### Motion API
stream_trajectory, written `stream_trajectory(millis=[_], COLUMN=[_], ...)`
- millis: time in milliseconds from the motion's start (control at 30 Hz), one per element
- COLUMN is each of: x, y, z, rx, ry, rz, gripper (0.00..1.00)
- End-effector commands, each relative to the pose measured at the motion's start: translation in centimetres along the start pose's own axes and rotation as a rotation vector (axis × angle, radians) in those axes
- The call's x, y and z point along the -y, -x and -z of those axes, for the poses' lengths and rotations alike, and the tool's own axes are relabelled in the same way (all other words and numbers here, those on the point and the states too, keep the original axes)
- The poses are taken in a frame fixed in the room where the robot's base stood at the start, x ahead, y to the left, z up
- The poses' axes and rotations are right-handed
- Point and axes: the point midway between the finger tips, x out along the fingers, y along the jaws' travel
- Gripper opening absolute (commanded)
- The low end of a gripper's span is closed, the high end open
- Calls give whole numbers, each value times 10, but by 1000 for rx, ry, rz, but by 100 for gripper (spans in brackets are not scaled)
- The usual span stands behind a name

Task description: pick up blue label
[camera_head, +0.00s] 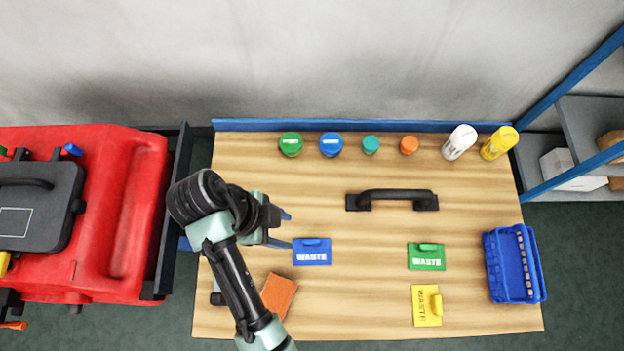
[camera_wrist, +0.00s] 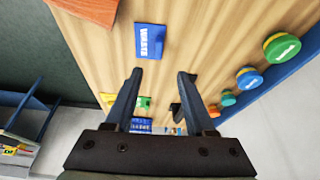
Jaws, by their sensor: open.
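The blue label (camera_head: 312,252) lies flat on the wooden table, with white "WASTE" lettering and a small raised tab on its far edge. It also shows in the wrist view (camera_wrist: 149,41), beyond the fingertips and slightly left of centre. My gripper (camera_head: 287,229) is open and empty, just left of and beyond the label in the head view. In the wrist view both fingers (camera_wrist: 162,76) are spread apart with nothing between them. The fingers do not appear to touch the label; their exact height above the table cannot be told.
A green label (camera_head: 427,257) and a yellow label (camera_head: 427,305) lie to the right. A black handle (camera_head: 392,199), several coloured caps (camera_head: 331,144) and two bottles (camera_head: 460,142) stand behind. A blue basket (camera_head: 514,265) is at the right edge, an orange block (camera_head: 279,294) near my arm, a red tank (camera_head: 130,215) left.

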Motion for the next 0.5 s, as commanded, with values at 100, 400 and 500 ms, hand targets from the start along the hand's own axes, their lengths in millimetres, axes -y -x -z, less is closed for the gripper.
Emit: stream_trajectory(millis=[100,400,500], x=[-5,-3,-3], y=[-18,-68,-74], z=[1,1,1], rx=[-7,-4,-3], ry=[-10,-9,-8], rz=[-18,-11,-9], gripper=[55,55,55])
